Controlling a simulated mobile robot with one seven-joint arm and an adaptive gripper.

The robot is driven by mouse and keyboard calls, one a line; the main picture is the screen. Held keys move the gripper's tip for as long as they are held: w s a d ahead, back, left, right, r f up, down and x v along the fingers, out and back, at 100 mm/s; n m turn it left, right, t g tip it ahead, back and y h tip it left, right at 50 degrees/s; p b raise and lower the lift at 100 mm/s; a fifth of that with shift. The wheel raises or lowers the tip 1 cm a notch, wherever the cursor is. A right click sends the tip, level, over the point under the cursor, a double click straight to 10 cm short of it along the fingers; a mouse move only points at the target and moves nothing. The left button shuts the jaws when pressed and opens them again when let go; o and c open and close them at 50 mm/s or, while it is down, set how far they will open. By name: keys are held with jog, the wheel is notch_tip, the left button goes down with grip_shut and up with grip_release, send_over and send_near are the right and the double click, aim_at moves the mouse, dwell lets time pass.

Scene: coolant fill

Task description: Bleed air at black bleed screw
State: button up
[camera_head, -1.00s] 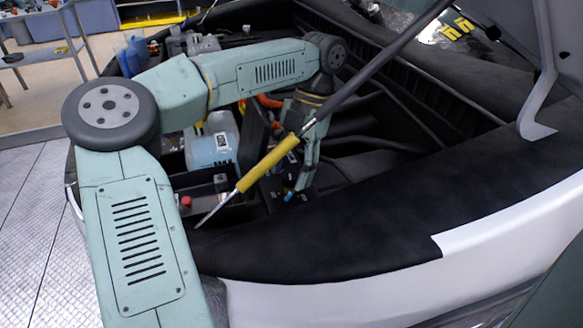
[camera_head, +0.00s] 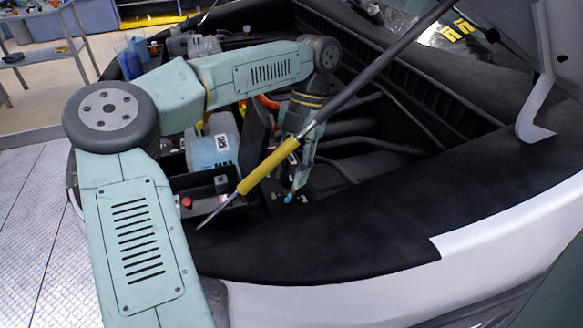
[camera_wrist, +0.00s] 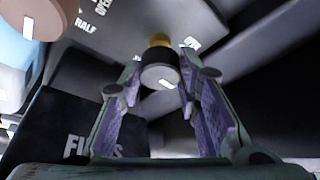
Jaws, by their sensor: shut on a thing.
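The black bleed screw (camera_wrist: 160,75) shows in the wrist view as a dark round knob with a white mark on its face and a brass-coloured part behind it. My gripper (camera_wrist: 158,82) has one finger on each side of the knob and is shut on it. In the head view my gripper (camera_head: 291,185) points down into the engine bay, partly behind the yellow-sleeved strut. The screw itself cannot be made out in the head view.
The yellow-sleeved strut (camera_head: 268,163) crosses in front of my wrist. A black box lettered FUSES (camera_wrist: 70,125) lies at lower left in the wrist view. A pinkish-brown knob (camera_wrist: 40,15) is at upper left. A pale blue tank (camera_head: 212,150) stands left of the gripper.

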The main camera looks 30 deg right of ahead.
jog(key=o, duration=1.1)
jog(key=shift+o, duration=0.2)
jog(key=v, duration=0.7)
jog(key=shift+r, duration=0.25)
jog(key=shift+d, duration=0.15)
